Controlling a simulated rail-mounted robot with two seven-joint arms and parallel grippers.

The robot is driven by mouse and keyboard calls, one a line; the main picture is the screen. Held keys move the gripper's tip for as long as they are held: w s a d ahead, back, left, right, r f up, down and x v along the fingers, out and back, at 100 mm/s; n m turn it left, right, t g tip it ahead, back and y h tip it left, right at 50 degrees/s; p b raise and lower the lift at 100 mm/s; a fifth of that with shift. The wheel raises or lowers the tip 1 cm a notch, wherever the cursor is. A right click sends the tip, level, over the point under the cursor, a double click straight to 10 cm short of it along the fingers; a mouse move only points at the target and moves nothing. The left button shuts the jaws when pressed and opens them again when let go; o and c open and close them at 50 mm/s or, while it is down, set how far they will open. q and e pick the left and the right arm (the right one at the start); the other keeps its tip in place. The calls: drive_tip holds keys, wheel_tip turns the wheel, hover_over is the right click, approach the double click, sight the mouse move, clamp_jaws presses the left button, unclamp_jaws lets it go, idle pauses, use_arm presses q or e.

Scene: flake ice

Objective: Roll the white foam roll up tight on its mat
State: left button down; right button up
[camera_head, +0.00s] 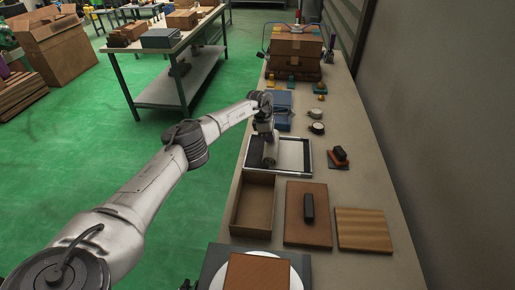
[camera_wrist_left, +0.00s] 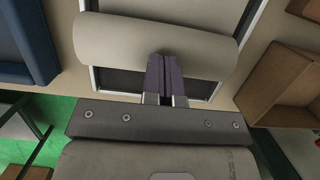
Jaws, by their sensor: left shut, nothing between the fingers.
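The white foam roll (camera_wrist_left: 112,38) lies across its mat in the left wrist view, a pale thick cylinder. The mat (camera_wrist_left: 118,82) shows dark on the near side of the roll, inside a light frame. In the head view the framed mat (camera_head: 305,155) lies on the bench, and the roll (camera_head: 270,155) is partly hidden by my wrist. My left gripper (camera_wrist_left: 163,58) is shut and empty, with its fingertips over the roll's near side at about mid-length. I cannot tell whether they touch it. It is small in the head view. My right gripper is not in view.
An open brown box (camera_head: 252,222) stands close in front of the mat. A brown board with a black block (camera_head: 309,208) and a wooden board (camera_head: 363,230) lie nearer. Blue boxes (camera_head: 282,122) and round tins (camera_head: 317,128) lie beyond. The wall bounds the right side.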

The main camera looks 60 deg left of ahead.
use_arm(q)
drive_tip(key=shift+w+d+f, duration=0.15)
drive_tip(key=shift+w+d, duration=0.1)
drive_tip(key=shift+w, duration=0.05)
idle(0.6)
drive_tip(key=shift+w+d+f+b, duration=0.1)
drive_tip(key=shift+w+d+b, duration=0.1)
drive_tip(key=shift+b, duration=0.1)
idle(0.3)
drive_tip(key=shift+w+d, duration=0.25)
drive_tip(key=shift+w, duration=0.1)
idle(0.5)
drive_tip(key=shift+w+d+f+b, duration=0.15)
drive_tip(key=shift+w+b, duration=0.05)
drive_tip(key=shift+b, duration=0.3)
drive_tip(key=shift+w, duration=0.15)
idle(0.4)
drive_tip(key=shift+w+d+b, duration=0.15)
drive_tip(key=shift+w+b, duration=0.05)
drive_tip(key=shift+b, duration=0.1)
drive_tip(key=shift+w+d, duration=0.15)
drive_tip(key=shift+w, duration=0.05)
drive_tip(key=shift+s+r, duration=0.15)
drive_tip(key=shift+r, duration=0.05)
